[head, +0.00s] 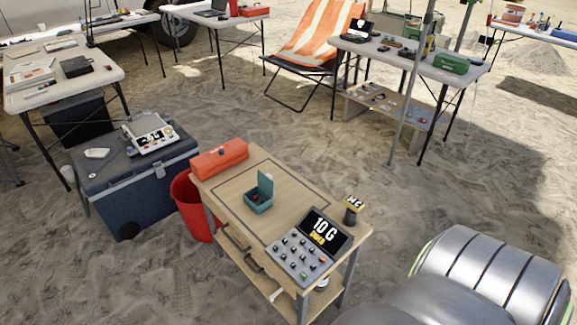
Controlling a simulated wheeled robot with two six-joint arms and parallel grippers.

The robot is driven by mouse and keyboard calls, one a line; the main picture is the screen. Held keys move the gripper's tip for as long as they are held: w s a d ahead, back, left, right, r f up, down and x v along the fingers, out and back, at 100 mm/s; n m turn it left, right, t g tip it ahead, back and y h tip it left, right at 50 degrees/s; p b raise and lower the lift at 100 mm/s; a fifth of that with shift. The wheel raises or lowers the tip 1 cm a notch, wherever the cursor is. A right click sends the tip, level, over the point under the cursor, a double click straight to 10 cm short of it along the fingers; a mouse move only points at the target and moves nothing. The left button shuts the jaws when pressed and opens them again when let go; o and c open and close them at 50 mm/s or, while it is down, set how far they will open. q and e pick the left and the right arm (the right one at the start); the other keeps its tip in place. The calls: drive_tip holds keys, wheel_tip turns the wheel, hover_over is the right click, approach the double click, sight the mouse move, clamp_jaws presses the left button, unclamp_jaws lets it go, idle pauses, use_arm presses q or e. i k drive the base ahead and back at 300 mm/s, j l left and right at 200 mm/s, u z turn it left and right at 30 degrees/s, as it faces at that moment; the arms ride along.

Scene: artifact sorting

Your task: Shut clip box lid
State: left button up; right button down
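A small teal clip box (259,202) stands on the wooden top of a small cart (229,195). Its lid (265,186) is open and stands up at the back right of the box. Something small and dark reddish lies inside, too small to tell what. Neither of my grippers shows in the head view. A silver, segmented arm link of mine fills the lower right corner, apart from the cart.
On the cart, an orange-red case (219,158) lies behind the box, a control panel with a "10 G" screen (310,246) stands at front right, and a dark cylinder (352,210) at the right corner. A red bin (190,208) and blue cooler (128,190) stand left.

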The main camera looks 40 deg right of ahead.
sight(265, 182)
drive_tip(key=k+l, duration=0.1)
drive_tip(key=l, duration=0.3)
drive_tip(key=k+l+u, duration=0.15)
drive_tip(key=l, duration=0.25)
drive_tip(key=k+l, duration=0.1)
drive_tip(key=l, duration=0.3)
drive_tip(key=k+l+u, duration=0.15)
drive_tip(key=l, duration=0.25)
drive_tip(key=k+l, duration=0.1)
drive_tip(key=l, duration=0.25)
drive_tip(key=k+l+u, duration=0.15)
drive_tip(key=l, duration=0.25)
